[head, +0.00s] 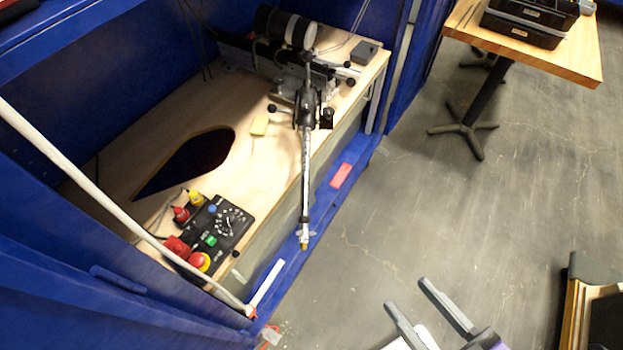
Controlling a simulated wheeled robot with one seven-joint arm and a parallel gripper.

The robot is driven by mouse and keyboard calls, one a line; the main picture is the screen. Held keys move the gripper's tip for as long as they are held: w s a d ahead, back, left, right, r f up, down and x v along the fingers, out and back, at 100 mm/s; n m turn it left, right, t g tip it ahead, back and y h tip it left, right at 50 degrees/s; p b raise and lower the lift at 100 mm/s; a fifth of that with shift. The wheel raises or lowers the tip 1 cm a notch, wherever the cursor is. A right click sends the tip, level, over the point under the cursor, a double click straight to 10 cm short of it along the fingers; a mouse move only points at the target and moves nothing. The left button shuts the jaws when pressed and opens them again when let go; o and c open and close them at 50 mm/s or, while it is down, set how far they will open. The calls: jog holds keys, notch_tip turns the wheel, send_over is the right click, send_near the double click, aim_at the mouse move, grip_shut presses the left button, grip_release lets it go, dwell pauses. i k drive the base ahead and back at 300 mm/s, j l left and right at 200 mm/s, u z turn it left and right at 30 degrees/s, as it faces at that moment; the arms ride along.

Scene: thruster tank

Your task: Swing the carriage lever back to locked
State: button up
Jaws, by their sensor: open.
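The carriage assembly (305,95) sits at the far end of the wooden bench top, below a black and white cylinder (285,27). A long silver rod (306,170) with a black clamp runs from it over the bench's front edge. Small levers with black ball knobs stick out around the carriage, one at left (272,108) and one at right (350,82). I cannot tell which is the carriage lever or how it is set. My gripper (408,294) is at the bottom, fingers apart and empty, over the floor, well away from the carriage.
A black control box (222,232) with red, green and blue buttons is on the bench's near end, by a dark teardrop opening (190,160). Blue walls enclose the bench; a white pole (110,210) crosses at left. A wooden table (560,50) stands top right. Grey floor between is clear.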

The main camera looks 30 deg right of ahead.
aim_at(347, 64)
jog(key=i+l+z, duration=0.2)
jog(key=i+l, duration=0.45)
jog(key=l, duration=0.15)
